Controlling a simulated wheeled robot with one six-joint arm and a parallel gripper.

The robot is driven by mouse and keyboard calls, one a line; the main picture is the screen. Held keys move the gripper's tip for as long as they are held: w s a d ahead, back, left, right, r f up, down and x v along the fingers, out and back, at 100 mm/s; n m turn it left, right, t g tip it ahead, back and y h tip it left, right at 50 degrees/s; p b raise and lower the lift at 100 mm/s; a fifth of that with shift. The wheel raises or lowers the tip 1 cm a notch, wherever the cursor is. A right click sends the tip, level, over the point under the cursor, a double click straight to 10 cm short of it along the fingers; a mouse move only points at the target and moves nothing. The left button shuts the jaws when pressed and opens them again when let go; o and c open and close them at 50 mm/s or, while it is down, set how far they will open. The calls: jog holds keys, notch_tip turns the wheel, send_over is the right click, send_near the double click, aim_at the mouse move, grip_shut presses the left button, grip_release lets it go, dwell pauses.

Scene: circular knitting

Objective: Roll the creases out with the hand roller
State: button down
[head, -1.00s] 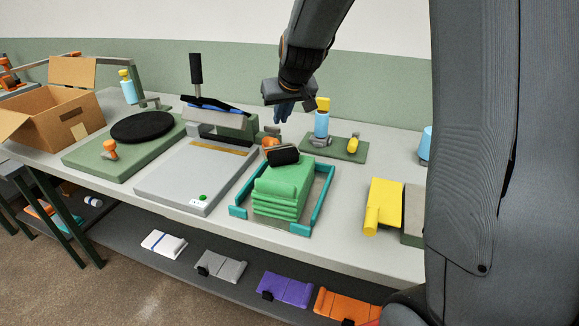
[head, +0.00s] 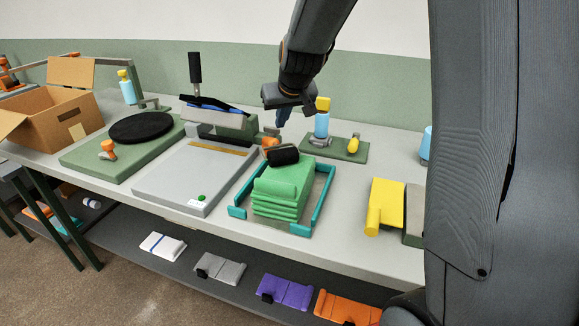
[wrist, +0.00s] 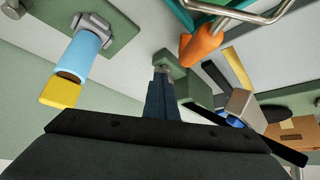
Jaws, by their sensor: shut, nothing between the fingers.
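The hand roller has a black roller (head: 283,155) and an orange handle (head: 269,142). The black part appears to lie at the far end of the green folded fabric stack (head: 275,197). The stack sits inside a teal-edged frame (head: 237,211). My gripper (head: 283,121) is shut and empty, above the table behind the roller, apart from its handle. In the wrist view, the shut fingers (wrist: 161,90) are in the middle, with the orange handle (wrist: 203,43) and its bent metal rod (wrist: 252,14) at upper right. The black roller is out of the wrist view.
A blue bottle with yellow cap (head: 322,124) stands on a green plate (head: 345,154) right of my gripper. A grey press (head: 192,177) stands left of the stack. A yellow piece (head: 384,203) lies at right. Bare tabletop (head: 345,190) shows right of the frame.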

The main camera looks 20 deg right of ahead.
jog(key=shift+r+p, duration=2)
jog(key=shift+r, duration=0.5)
jog(key=shift+r, duration=0.15)
